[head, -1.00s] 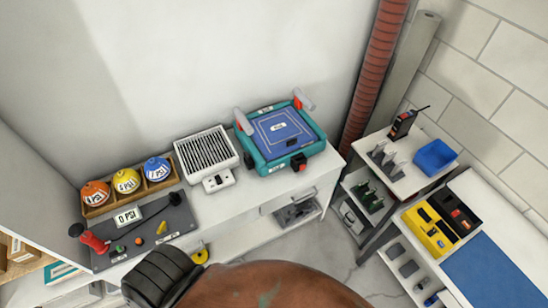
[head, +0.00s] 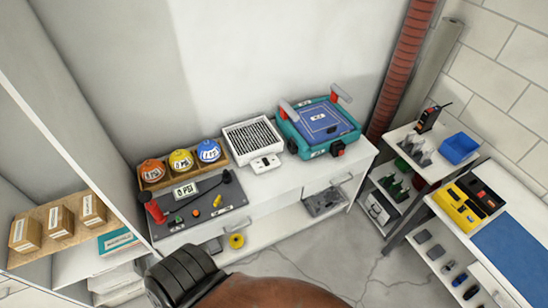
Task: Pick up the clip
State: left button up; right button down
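I cannot tell for sure which thing is the clip. Small grey upright pieces (head: 417,150) stand on the white top of the shelf unit at the right, and dark green ones (head: 396,184) stand on the shelf below; they are too small to name. Several small dark and blue items (head: 447,267) lie on a lower shelf at the far right. Neither of my grippers shows in the head view.
A white bench (head: 285,195) along the wall holds a gauge panel (head: 205,214), a white vented box (head: 254,140) and a teal-blue machine (head: 318,121). Cardboard boxes (head: 58,221) sit at left. A blue bin (head: 459,148) and yellow tray (head: 459,207) are at right. Grey floor (head: 345,262) is clear.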

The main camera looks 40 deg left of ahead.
aim_at(292, 143)
jog(key=k, duration=0.35)
jog(key=u, duration=0.7)
